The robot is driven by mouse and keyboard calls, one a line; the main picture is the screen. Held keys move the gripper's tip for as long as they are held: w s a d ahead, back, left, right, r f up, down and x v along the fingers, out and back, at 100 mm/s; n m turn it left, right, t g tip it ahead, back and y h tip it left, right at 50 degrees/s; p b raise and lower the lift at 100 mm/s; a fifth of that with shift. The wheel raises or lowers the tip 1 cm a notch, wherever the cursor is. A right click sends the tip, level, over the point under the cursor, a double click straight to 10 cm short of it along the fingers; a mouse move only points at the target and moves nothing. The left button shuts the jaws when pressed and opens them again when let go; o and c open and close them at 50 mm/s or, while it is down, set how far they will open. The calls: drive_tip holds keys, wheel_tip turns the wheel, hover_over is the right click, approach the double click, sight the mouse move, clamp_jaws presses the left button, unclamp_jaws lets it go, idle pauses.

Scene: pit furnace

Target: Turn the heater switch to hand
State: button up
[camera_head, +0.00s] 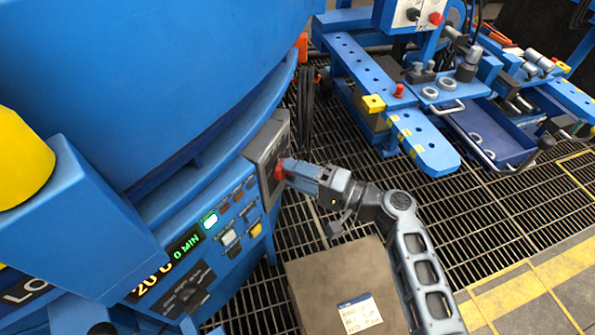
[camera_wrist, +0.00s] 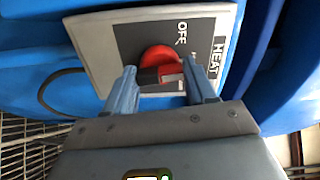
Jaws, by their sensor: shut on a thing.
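The heater switch is a red rotary knob (camera_wrist: 155,55) on a grey plate (camera_wrist: 92,38) marked "OFF" and "HEAT". In the wrist view the lettering runs sideways, and the rest of it is hidden behind my finger. The plate (camera_head: 266,138) also shows edge-on in the head view, on the side of the blue furnace (camera_head: 150,90). My gripper (camera_wrist: 160,73) is shut on the red knob, with one blue-grey finger on each side. In the head view my gripper (camera_head: 290,168) reaches the knob from the right. The hand marking cannot be read.
Left of the plate is a furnace panel with a display (camera_head: 183,245) reading 20 C and 0 MIN, and several small buttons. A brown box (camera_head: 325,275) stands on the grated floor below my arm. Blue machinery (camera_head: 420,140) stands at the upper right.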

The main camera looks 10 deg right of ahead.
drive_tip(key=m+p, duration=0.5)
drive_tip(key=m, duration=0.6)
drive_tip(key=shift+d+m, duration=0.1)
drive_tip(key=shift+m, duration=0.2)
idle(0.4)
drive_tip(key=o, duration=1)
drive_tip(key=shift+o, duration=0.2)
drive_tip(key=v, duration=0.7)
drive_tip(key=shift+s+d, duration=0.2)
drive_tip(key=shift+d, duration=0.1)
